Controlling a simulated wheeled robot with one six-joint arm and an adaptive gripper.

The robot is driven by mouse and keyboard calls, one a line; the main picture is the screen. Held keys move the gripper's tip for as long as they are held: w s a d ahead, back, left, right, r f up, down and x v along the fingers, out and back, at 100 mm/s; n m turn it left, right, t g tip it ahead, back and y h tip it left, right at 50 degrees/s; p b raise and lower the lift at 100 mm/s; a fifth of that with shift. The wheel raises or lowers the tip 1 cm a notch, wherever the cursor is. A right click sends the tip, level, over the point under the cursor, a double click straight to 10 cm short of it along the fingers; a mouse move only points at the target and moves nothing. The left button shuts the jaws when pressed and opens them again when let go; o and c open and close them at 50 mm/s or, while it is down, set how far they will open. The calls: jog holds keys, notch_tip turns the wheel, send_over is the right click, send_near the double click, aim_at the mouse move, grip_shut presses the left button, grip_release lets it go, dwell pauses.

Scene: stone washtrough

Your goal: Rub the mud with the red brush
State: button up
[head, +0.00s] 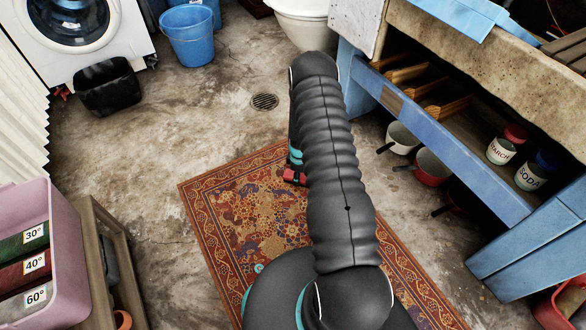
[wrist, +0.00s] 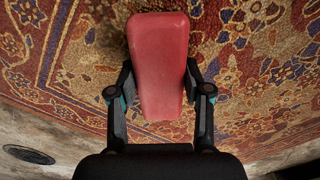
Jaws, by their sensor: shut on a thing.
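The red brush (wrist: 158,45) sits between the two fingers of my gripper (wrist: 160,88) in the wrist view, its smooth red back facing the camera. My gripper is shut on it, one finger on each side. The brush is over the patterned rug (wrist: 60,75); I cannot tell whether it touches it. In the head view only a small red part of the brush (head: 296,177) shows beside my arm, above the rug (head: 228,200). The bristles are hidden. I cannot make out a distinct patch of mud in either view.
A blue workbench (head: 440,140) with pots and jars stands at the right. A pink basket (head: 60,215) with labelled compartments is at the left. A blue bucket (head: 188,40), a black bin (head: 107,88) and a washing machine (head: 95,30) are at the back. A floor drain (head: 265,101) lies beyond the rug.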

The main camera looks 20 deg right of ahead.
jog(key=shift+s+a, duration=0.1)
jog(key=shift+a, duration=1.15)
jog(key=shift+a+r, duration=0.1)
jog(key=shift+r, duration=0.25)
jog(key=shift+r+p, duration=1.7)
jog(key=shift+r, duration=2.1)
